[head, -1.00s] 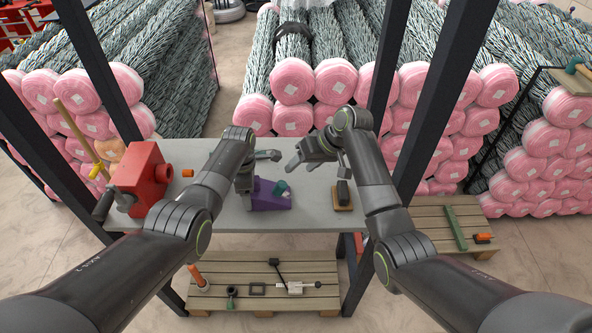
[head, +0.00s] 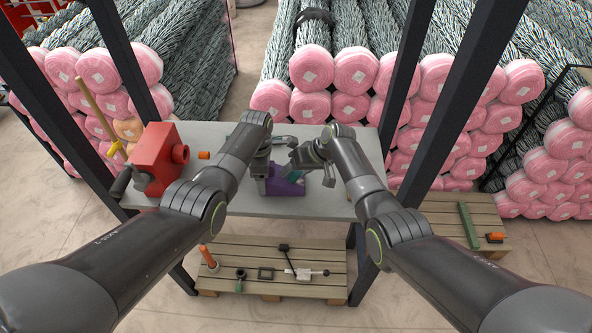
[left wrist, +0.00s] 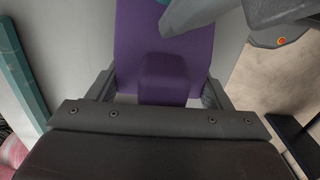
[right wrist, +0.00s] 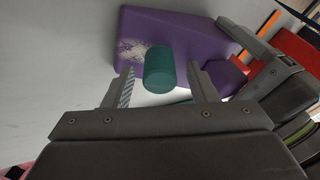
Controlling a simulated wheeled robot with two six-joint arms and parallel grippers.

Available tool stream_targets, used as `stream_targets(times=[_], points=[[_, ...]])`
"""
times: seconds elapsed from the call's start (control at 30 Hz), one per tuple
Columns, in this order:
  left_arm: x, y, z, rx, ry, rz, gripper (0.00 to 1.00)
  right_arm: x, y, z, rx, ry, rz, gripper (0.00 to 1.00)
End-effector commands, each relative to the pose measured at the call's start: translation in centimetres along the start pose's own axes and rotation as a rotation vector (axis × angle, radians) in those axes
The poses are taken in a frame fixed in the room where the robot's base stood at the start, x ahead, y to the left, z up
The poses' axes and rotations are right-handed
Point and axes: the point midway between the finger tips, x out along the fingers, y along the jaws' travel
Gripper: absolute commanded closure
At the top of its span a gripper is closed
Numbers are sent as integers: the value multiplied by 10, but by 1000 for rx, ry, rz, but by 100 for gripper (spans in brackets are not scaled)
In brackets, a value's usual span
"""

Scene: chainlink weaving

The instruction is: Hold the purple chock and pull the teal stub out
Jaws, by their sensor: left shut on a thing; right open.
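The purple chock (head: 290,187) lies on the grey table. My left gripper (left wrist: 160,92) is shut on its narrow raised part, one finger on each side; the chock fills the upper middle of the left wrist view (left wrist: 150,60). The teal stub (right wrist: 159,70) is a short cylinder standing out of the chock, beside a pale speckled patch. My right gripper (right wrist: 160,82) is open, with its fingers on either side of the stub in the right wrist view; contact is not visible. In the head view my right gripper (head: 304,158) largely hides the stub.
A red machine (head: 158,158) and a small orange piece (head: 204,155) are on the table's left. A teal bar (left wrist: 20,75) lies beside the chock. Dark frame posts (head: 437,105) flank the table. A lower shelf (head: 225,277) holds several parts.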

Motion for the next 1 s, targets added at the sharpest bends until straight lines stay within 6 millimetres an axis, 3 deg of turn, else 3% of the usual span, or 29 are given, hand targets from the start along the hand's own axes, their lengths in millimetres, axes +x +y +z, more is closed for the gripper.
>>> stream_targets(times=[0.37,0.73,0.77,0.9,1.0], points=[[0,0,0,0,0,0,61,3,0,0,0,0,0,48],[0,0,0,0,0,0,61,3,0,0,0,0,0,95],[0,0,0,0,0,0,61,3,0,0,0,0,0,76],[0,0,0,0,0,0,61,3,0,0,1,0,0,95],[0,0,0,0,0,0,61,3,0,0,1,0,0,96]])
